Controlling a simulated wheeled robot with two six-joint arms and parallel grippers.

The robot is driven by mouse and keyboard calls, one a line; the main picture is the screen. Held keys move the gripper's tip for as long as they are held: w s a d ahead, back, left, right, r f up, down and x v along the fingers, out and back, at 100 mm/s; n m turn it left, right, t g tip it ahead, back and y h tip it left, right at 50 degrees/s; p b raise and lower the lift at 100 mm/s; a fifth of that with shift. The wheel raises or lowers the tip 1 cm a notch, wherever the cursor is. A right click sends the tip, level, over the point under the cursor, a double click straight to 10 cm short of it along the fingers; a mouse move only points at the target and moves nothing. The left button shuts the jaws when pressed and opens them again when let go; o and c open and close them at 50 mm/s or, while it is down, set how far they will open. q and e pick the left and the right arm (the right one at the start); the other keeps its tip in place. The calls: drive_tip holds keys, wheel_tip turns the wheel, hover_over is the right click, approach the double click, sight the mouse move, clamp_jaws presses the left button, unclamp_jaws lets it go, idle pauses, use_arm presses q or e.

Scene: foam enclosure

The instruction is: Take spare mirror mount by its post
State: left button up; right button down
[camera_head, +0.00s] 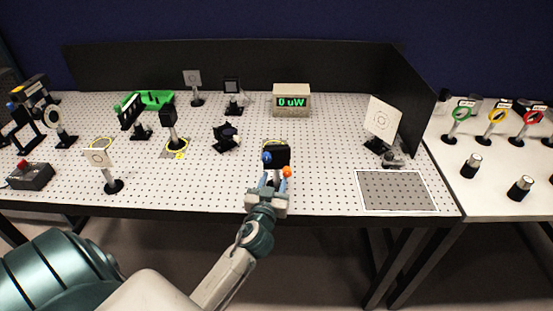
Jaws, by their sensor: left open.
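A black mount (281,154), likely the spare mirror mount, stands near the front middle of the perforated table. A blue knob shows at its left and an orange knob at its lower right. A yellow ring marking shows partly behind it. My left gripper (273,180) is open and points away from me at the mount's lower part, with one finger toward each side. The post is hidden behind the gripper and the mount's head, so I cannot tell whether the fingers touch it. My right gripper is out of view.
A meter reading "0 uW" (291,101) stands behind. Other black mounts (170,128) stand left. A grey mat (396,190) lies front right. The table between mount and mat is clear.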

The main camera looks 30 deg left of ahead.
sight(276, 174)
use_arm(q)
drive_tip(key=p+x, duration=0.1)
drive_tip(key=x, duration=0.2)
drive_tip(key=shift+w+a+r+p, duration=0.15)
drive_tip(key=shift+w+p, duration=0.1)
drive_tip(key=shift+p, duration=0.15)
drive_tip(key=shift+w+a, duration=0.15)
drive_tip(key=shift+w, duration=0.25)
drive_tip(key=shift+s, duration=0.1)
clamp_jaws()
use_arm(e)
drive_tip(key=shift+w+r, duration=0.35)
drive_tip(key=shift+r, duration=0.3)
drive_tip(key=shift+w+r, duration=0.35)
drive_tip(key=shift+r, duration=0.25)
